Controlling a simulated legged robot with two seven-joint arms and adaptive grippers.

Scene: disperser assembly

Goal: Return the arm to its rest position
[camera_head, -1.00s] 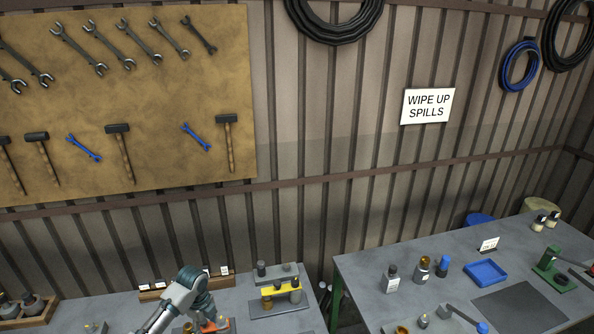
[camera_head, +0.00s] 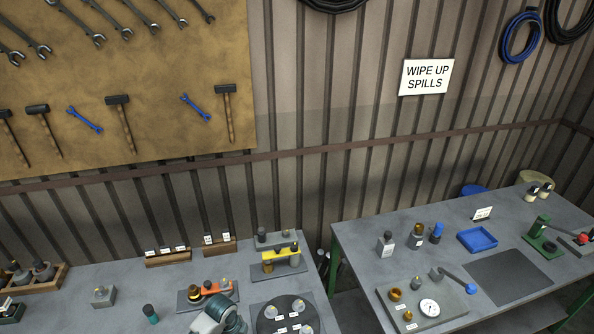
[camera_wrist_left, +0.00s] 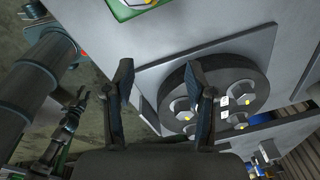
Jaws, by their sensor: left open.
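My left gripper (camera_wrist_left: 160,95) is open and empty in the left wrist view, its two dark fingers spread apart. It shows over a grey table beside a round dark turntable (camera_wrist_left: 257,99) that carries several light fittings. I cannot tell the height of the fingers above the table. In the head view a teal and grey part of my arm (camera_head: 218,314) shows at the bottom edge, and its fingers are out of frame. At the left of the wrist view a dark jointed part looks like my right gripper (camera_wrist_left: 72,118), and its jaws are unclear.
The left table (camera_head: 130,275) holds the turntable (camera_head: 268,322), a yellow fixture (camera_head: 281,258), an orange fixture (camera_head: 207,289) and racks of labelled parts. The right table (camera_head: 355,255) holds bottles, a blue tray (camera_head: 478,240) and a plate with a gauge (camera_head: 429,308). A gap separates the tables.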

